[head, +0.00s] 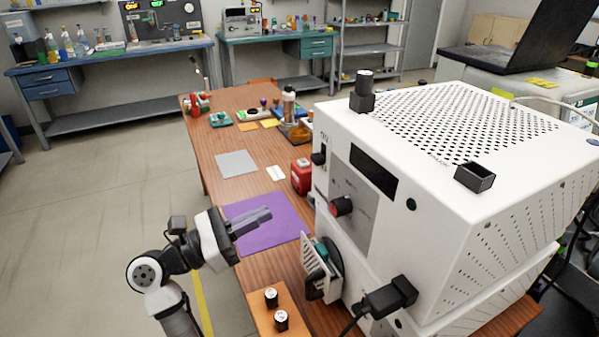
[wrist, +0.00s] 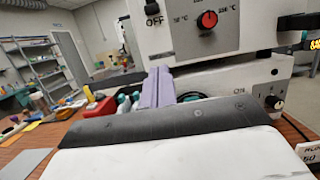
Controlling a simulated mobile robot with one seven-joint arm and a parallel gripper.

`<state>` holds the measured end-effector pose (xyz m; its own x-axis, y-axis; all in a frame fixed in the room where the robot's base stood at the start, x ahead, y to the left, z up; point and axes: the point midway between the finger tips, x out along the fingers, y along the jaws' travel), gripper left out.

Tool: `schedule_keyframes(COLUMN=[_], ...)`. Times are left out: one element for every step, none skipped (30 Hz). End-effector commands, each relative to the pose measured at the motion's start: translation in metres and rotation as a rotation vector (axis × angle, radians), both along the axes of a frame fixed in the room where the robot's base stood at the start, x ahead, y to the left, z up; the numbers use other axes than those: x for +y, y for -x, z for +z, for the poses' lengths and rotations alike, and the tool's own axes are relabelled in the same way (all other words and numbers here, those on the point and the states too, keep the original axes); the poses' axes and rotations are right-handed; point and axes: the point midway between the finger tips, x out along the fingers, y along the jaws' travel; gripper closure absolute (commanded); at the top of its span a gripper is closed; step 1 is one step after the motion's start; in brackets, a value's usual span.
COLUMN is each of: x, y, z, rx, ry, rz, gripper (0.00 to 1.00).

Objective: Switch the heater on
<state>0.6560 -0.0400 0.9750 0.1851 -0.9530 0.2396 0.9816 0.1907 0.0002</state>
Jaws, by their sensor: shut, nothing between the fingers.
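The heater (head: 450,200) is a large white box with a perforated top on the right of the wooden table. Its front has a red temperature dial (head: 341,206), a dark display (head: 373,173) and a small black switch (head: 318,158) at its far end. In the wrist view the red dial (wrist: 207,20) sits between temperature marks, and the black switch (wrist: 152,7) stands above the word OFF. My gripper (head: 268,213) is shut and empty, over the purple mat, apart from the heater front. Its fingers (wrist: 158,87) point toward the heater in the wrist view.
The purple mat (head: 262,232) lies below my gripper. A red container (head: 301,177) stands beside the heater. A lower unit has a knob (wrist: 272,102) near the word ON. An orange block with two knobs (head: 275,312) is nearest. Open floor lies left of the table.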

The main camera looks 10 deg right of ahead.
Motion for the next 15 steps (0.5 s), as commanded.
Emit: schedule_keyframes(x=[0.0, 0.0, 0.0, 0.0, 0.0, -0.002, -0.003, -0.005, -0.009, -0.013, -0.017, -0.024, -0.029, -0.035, -0.044], y=[0.0, 0.0, 0.0, 0.0, 0.0, 0.0, 0.0, -0.001, -0.001, -0.002, -0.003, -0.004, -0.005, -0.006, -0.007], z=[0.0, 0.0, 0.0, 0.001, 0.001, 0.002, 0.002, 0.003, 0.004, 0.006, 0.007, 0.01, 0.011, 0.013, 0.016], rx=[0.0, 0.0, 0.0, 0.0, 0.0, 0.0, 0.0, 0.0, 0.001, 0.001, 0.001, 0.001, -0.001, 0.0, 0.0], ry=[0.001, 0.001, 0.001, 0.001, 0.001, 0.002, 0.002, 0.002, 0.002, 0.002, 0.002, 0.002, 0.002, 0.002, 0.002], rz=[0.0, 0.0, 0.0, 0.0, 0.0, 0.0, -0.001, -0.002, -0.002, -0.001, -0.002, -0.004, -0.005, -0.004, -0.006], gripper=[1.0, 1.0, 1.0, 1.0, 1.0, 1.0, 1.0, 1.0, 1.0, 1.0, 1.0, 1.0, 1.0, 1.0, 1.0])
